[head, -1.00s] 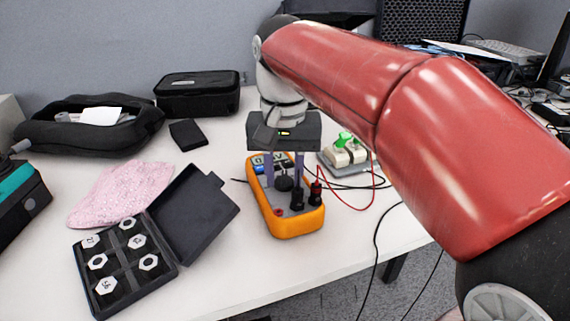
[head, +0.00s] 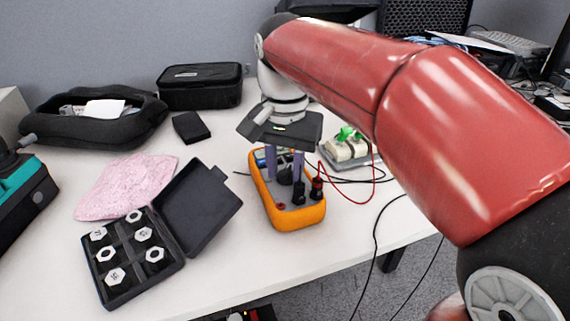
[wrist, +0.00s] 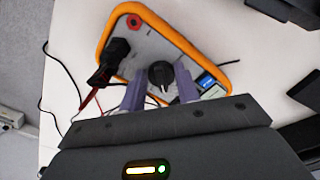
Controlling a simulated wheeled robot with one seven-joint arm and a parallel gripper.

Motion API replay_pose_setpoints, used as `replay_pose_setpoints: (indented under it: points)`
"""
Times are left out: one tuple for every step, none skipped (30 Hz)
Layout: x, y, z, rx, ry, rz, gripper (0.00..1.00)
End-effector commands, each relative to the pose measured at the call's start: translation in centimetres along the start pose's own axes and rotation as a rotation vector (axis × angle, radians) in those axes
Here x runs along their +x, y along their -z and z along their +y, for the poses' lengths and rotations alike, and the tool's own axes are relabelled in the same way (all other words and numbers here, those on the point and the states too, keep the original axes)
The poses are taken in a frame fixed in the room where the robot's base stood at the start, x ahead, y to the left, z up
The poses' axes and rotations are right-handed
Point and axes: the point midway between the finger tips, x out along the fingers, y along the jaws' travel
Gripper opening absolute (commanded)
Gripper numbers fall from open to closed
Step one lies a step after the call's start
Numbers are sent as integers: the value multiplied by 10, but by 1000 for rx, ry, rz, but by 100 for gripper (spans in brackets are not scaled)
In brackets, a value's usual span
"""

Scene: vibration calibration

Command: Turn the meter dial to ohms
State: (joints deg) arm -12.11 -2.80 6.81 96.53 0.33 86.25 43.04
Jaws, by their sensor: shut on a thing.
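The orange and grey meter (head: 294,218) lies on the white table in the head view, and fills the upper middle of the wrist view (wrist: 175,32). Its round black dial (wrist: 160,75) sits between my two purple fingertips in the wrist view, with a pale pointer mark on it. My gripper (head: 285,177) points down over the meter and is shut on the dial. The fingers partly hide the dial (head: 285,176) and the screen in the head view. Black probe plugs (head: 298,192) stand in the meter's near end. The dial's marked positions are too small to read.
An open black case (head: 133,285) of hexagonal pieces and a pink cloth (head: 125,187) lie to the left. A block with green tops (head: 346,150) stands behind right. Red and black leads (head: 352,198) run right. The table's front edge is close.

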Motion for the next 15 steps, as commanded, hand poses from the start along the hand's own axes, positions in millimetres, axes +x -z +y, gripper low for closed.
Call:
replay_pose_setpoints:
  points:
    - [0,0,0,-1,1,1,9]
    - [0,0,0,-1,1,1,9]
    - [0,0,0,-1,1,1,36]
    - [0,0,0,-1,1,1,40]
    - [0,0,0,-1,1,1,44]
    - [0,0,0,-1,1,1,49]
    - [0,0,0,-1,1,1,53]
    - [0,0,0,-1,1,1,54]
    - [0,0,0,-1,1,1,54]
    - [0,0,0,-1,1,1,54]
    - [0,0,0,-1,1,0,54]
    - [0,0,0,-1,0,0,54]
    - [0,0,0,-1,0,0,54]
    - [0,0,0,-1,0,0,54]
    - [-1,0,0,-1,0,0,54]
